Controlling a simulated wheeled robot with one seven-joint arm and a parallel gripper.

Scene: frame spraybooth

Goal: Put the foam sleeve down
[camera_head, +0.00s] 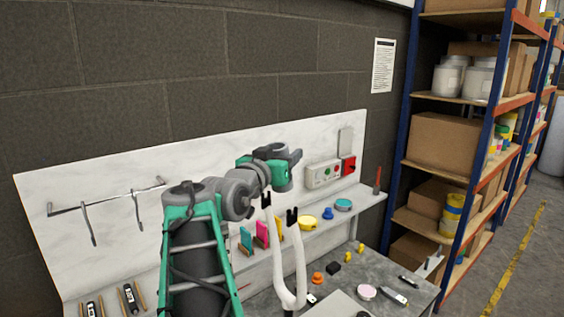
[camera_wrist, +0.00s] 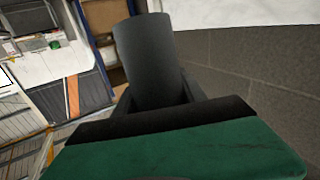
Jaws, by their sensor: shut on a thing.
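The foam sleeve (camera_wrist: 146,62) is a dark grey cylinder. In the wrist view it stands out from between my gripper's dark jaws, which are shut on it. Its lower end is hidden between the jaws. In the head view my gripper (camera_head: 282,165), green and grey, is raised in front of the white back panel (camera_head: 110,200), above the shelf. I cannot clearly tell the sleeve from the dark gripper parts there.
A grey worktop (camera_head: 385,268) with loose pieces lies below. A white U-shaped tube (camera_head: 290,300) stands close below my gripper. Shelving (camera_head: 399,130) stands at right.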

